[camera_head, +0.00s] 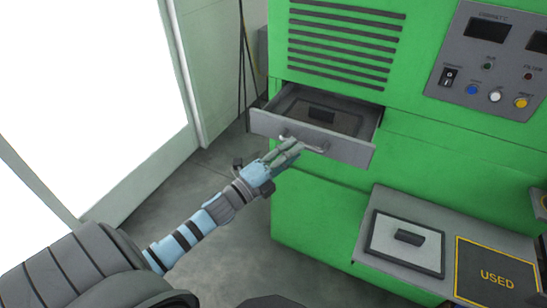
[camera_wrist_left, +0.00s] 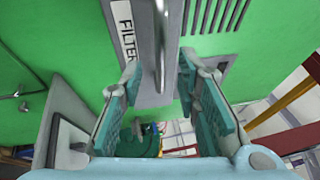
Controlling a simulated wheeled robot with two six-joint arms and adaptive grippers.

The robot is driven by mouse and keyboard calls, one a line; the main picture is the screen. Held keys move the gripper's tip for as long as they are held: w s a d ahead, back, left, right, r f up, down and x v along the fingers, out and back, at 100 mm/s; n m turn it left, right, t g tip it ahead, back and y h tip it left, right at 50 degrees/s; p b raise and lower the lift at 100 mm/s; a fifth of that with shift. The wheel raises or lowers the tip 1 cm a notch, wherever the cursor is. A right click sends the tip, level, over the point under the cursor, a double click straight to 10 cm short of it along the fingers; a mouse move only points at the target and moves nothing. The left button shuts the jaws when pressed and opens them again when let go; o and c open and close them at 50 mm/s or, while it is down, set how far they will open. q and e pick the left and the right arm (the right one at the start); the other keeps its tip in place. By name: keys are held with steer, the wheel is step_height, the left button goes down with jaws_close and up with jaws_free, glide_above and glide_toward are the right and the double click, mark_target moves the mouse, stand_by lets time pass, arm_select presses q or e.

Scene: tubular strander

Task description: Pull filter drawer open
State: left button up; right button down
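The grey filter drawer (camera_head: 340,149) stands pulled out of the green cabinet in the head view, with a dark framed filter (camera_head: 321,115) inside. Its front carries a bar handle (camera_head: 308,145). In the left wrist view the drawer front (camera_wrist_left: 148,85) has a "FILTER" label, and the handle (camera_wrist_left: 161,35) runs upright in the picture. My left gripper (camera_head: 291,150) is at the handle. In the left wrist view its fingers (camera_wrist_left: 160,85) are spread on both sides of the handle's lower end, with gaps; no grip shows. My right gripper is not in view.
The green cabinet (camera_head: 420,150) has vent slots above the drawer and a control panel (camera_head: 490,60) at right. A grey shelf (camera_head: 405,268) below right holds another framed filter (camera_head: 404,262) and a "USED" mat (camera_head: 495,298). Floor (camera_head: 215,165) left of the cabinet is clear.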

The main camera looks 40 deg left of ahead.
arm_select(q)
steer(key=v, duration=0.8)
